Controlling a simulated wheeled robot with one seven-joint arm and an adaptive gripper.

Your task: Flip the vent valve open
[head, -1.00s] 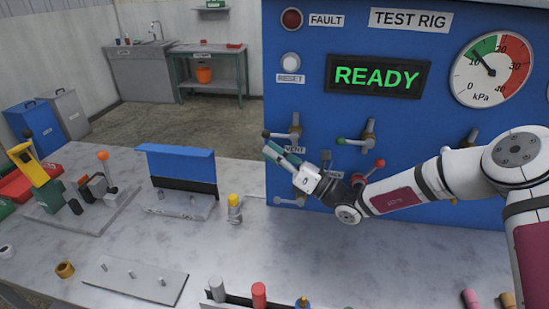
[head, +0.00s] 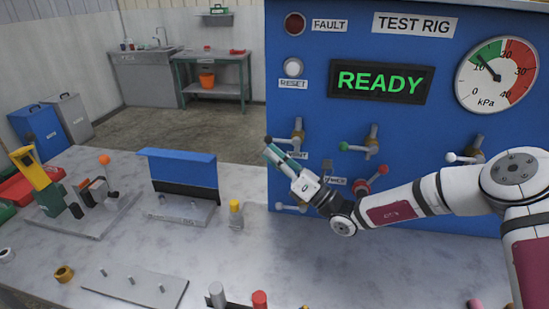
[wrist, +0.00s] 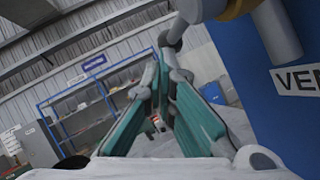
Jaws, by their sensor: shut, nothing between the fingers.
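The vent valve (head: 298,133) is on the blue test rig panel, with its lever lying roughly level and pointing left to a dark knob (head: 267,140). Its VENT label is partly covered by my gripper. My gripper (head: 270,150) has teal fingers and is shut and empty, its tips just below the knob. I cannot tell whether they touch it. In the wrist view, the shut fingers (wrist: 155,100) point away, and part of the valve (wrist: 232,8) shows at the top beside the cut-off label (wrist: 297,80).
A green-knobbed valve (head: 371,142), a red-knobbed valve (head: 375,178) and a white-knobbed valve (head: 468,157) are close by on the panel. The display (head: 380,82) reads READY. A yellow-topped part (head: 236,213) stands on the bench, left of my arm.

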